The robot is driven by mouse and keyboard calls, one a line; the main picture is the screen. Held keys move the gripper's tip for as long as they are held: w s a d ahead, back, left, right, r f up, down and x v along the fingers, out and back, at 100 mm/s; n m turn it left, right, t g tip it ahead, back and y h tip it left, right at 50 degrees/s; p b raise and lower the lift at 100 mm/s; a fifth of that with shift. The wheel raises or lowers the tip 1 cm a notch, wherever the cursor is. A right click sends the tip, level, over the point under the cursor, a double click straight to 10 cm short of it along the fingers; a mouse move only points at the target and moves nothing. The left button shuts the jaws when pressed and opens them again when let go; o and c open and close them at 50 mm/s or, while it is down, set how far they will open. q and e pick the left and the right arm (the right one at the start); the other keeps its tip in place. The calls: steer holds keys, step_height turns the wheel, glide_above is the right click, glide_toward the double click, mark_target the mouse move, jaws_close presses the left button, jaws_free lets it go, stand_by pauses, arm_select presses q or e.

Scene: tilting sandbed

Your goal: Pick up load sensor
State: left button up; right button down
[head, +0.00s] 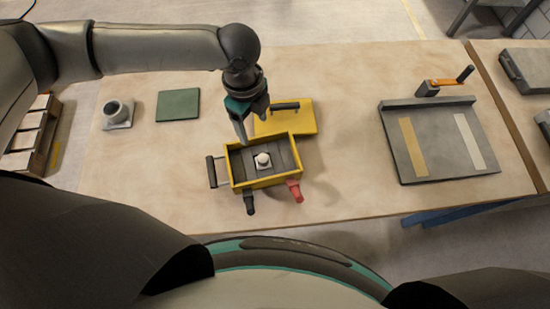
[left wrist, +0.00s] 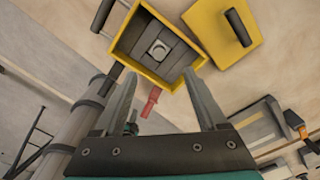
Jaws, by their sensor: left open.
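A small pale round-topped piece, which looks like the load sensor (head: 263,160), sits in the grey lining of an open yellow case (head: 267,183). In the left wrist view the sensor (left wrist: 159,49) shows near the middle of the case (left wrist: 124,42). My left gripper (head: 252,122) is open and empty, above the case's back-left side in the head view. In the left wrist view its two fingers (left wrist: 160,80) are spread wide, apart from the sensor. My right gripper is not in view.
The yellow lid (head: 290,121) with a dark handle lies behind the case. Red (head: 295,190) and black (head: 250,203) pieces stick out in front. A green mat (head: 178,105) and a grey cylinder on a plate (head: 117,113) lie left; a grey tilting bed (head: 440,145) stands right.

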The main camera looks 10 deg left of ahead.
mark_target(263, 158)
arm_select(q)
steer(key=shift+m, duration=0.9)
steer(key=f, duration=0.5)
steer(key=d+f, duration=0.1)
steer(key=f, duration=0.4)
steer(key=s+f, duration=0.1)
steer(key=f, duration=0.3)
steer(key=shift+d+f+b, duration=0.3)
steer(key=shift+f+b, duration=0.05)
steer(key=shift+f, duration=0.05)
jaws_close()
